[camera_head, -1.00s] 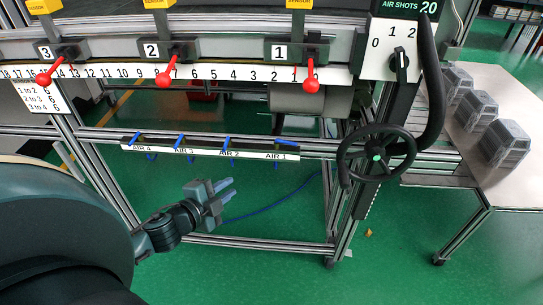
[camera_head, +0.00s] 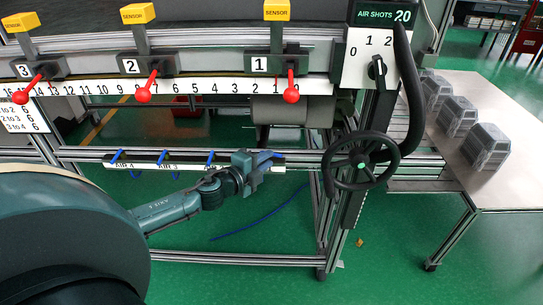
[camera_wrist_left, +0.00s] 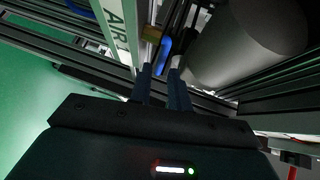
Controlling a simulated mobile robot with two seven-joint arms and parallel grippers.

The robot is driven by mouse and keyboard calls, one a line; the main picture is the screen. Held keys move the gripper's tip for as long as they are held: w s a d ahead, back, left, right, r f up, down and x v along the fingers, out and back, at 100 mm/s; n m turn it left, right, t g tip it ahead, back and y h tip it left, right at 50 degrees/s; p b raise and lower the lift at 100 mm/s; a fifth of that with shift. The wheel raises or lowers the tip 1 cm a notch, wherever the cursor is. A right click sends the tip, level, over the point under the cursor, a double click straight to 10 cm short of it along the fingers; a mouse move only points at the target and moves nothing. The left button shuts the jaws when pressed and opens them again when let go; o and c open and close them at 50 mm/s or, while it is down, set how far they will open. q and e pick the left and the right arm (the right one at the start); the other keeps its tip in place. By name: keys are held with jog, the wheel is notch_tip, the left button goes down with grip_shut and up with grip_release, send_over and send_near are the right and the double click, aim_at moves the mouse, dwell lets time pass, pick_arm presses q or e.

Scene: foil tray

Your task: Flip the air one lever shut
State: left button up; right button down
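The air one lever is blue and sits at the right end of the labelled valve strip (camera_head: 130,163). In the head view my left gripper (camera_head: 268,160) is at that end and hides the AIR 1 label and most of the lever. In the left wrist view the blue lever (camera_wrist_left: 163,54) shows beside a brass valve body (camera_wrist_left: 152,33). The two fingers of my left gripper (camera_wrist_left: 160,71) point at the lever with a narrow gap between them. The lever lies at the fingertips; contact cannot be told. My right gripper is out of view.
Other blue levers, such as the one at AIR 4 (camera_head: 117,156), stand along the strip to the left. A black handwheel (camera_head: 362,163) is close on the right. A grey cylinder (camera_wrist_left: 245,40) is beside the lever. Red-knobbed levers (camera_head: 291,96) hang above.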

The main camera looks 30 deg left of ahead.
pick_arm(q)
jog(key=shift+w+d+f, duration=0.1)
jog(key=shift+w+f, duration=0.05)
jog(key=shift+w, duration=0.6)
jog(key=shift+w+d+f, duration=0.1)
jog(key=shift+w, duration=0.65)
jog(key=shift+c, duration=0.5)
grip_shut()
